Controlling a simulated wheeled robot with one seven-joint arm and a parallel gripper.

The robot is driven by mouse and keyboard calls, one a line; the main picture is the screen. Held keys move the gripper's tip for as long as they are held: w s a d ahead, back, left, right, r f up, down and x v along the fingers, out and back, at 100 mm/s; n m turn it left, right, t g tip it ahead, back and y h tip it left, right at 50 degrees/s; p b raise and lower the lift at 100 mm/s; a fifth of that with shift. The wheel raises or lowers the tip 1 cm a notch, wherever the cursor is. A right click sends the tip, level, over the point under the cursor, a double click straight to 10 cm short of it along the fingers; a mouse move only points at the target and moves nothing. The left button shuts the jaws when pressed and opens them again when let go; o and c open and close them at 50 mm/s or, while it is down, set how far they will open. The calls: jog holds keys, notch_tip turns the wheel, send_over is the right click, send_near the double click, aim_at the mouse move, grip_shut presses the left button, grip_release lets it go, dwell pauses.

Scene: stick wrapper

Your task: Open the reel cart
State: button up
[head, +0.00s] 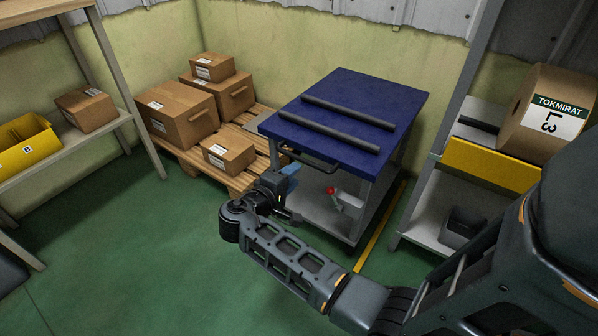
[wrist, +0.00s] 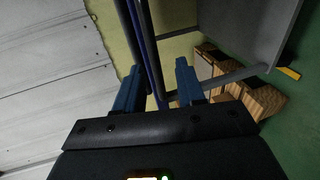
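The cart (head: 400,98) has a blue top with two dark bars lying on it and a grey lower shelf. A dark handle (head: 312,160) runs along its near left side, below the top. My gripper (head: 288,174) is beside this handle, near its left end. In the wrist view, my gripper's two blue fingers (wrist: 158,72) stand apart, and a dark bar, seemingly the handle (wrist: 149,45), runs into the gap between them. I cannot tell whether either finger touches it. A red knob (head: 330,190) shows under the top.
Cardboard boxes (head: 180,112) stand on a wooden pallet (head: 238,184) left of the cart. A rack with a large reel (head: 510,115) and a yellow panel (head: 490,164) is at right. Shelving with a yellow bin (head: 28,140) is at left. Green floor (head: 130,240) is clear at front left.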

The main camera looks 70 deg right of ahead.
aim_at(306, 162)
jog(key=shift+m+g, duration=0.3)
jog(key=shift+g, duration=0.2)
jog(key=shift+w+d+r+b+x, duration=0.15)
jog(key=shift+b+x, duration=0.25)
jog(key=shift+x, duration=0.95)
jog(key=shift+w+r+b+x, duration=0.1)
jog(key=shift+r+b+x, duration=0.2)
jog(key=shift+x, duration=1)
jog(key=shift+w+d+r+b+x, duration=0.1)
jog(key=shift+b+x, duration=0.35)
jog(key=shift+x, duration=0.9)
jog(key=shift+f, duration=0.1)
grip_shut()
